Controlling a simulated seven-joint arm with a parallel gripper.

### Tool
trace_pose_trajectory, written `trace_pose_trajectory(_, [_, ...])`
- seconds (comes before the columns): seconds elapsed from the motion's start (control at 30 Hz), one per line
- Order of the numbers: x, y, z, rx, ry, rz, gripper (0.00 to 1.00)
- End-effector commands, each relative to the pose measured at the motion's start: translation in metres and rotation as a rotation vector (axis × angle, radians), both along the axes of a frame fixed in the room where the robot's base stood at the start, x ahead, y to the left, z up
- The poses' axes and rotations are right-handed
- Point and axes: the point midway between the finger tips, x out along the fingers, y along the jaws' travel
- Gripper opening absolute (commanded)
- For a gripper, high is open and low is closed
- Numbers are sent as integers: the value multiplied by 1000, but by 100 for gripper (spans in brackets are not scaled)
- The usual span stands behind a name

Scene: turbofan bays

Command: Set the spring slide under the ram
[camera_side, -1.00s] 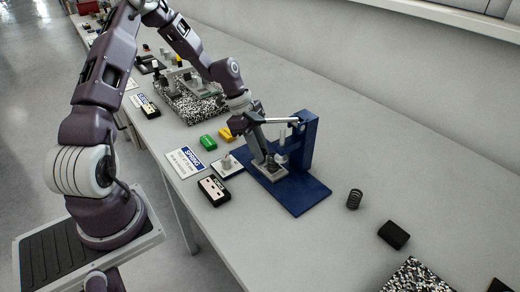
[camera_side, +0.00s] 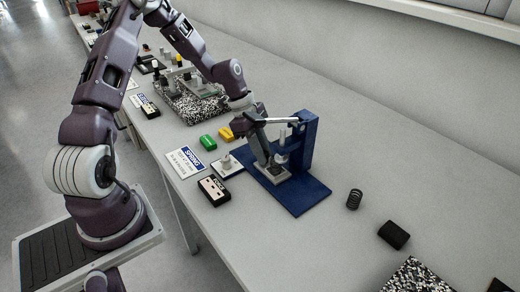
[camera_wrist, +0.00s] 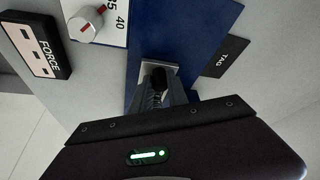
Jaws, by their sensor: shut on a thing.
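The blue press (camera_side: 304,148) stands on its blue base plate (camera_side: 306,197), with a light lever at the top and the grey ram (camera_side: 282,157) hanging from it. The spring slide (camera_side: 273,177) is a pale grey plate on the base, close to the ram. In the wrist view the slide (camera_wrist: 150,66) shows beyond my fingers, with a dark coil and a black part between them. My gripper (camera_side: 265,160) is shut on the slide's upright part, just left of the ram. The fingers hide much of the slide, so I cannot tell whether it is exactly below the ram.
A dial plate with a knob (camera_side: 226,163) and a FORCE box (camera_side: 214,190) sit left of the base. A SPRING card (camera_side: 185,162), green block (camera_side: 208,142) and yellow block (camera_side: 225,133) lie nearby.

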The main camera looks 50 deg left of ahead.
Motion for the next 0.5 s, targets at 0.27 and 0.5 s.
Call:
trace_pose_trajectory(0.27, [1,-24,1,-3,-3,-4,0])
trace_pose_trajectory(0.5, [0,-25,1,-5,-2,-7,31])
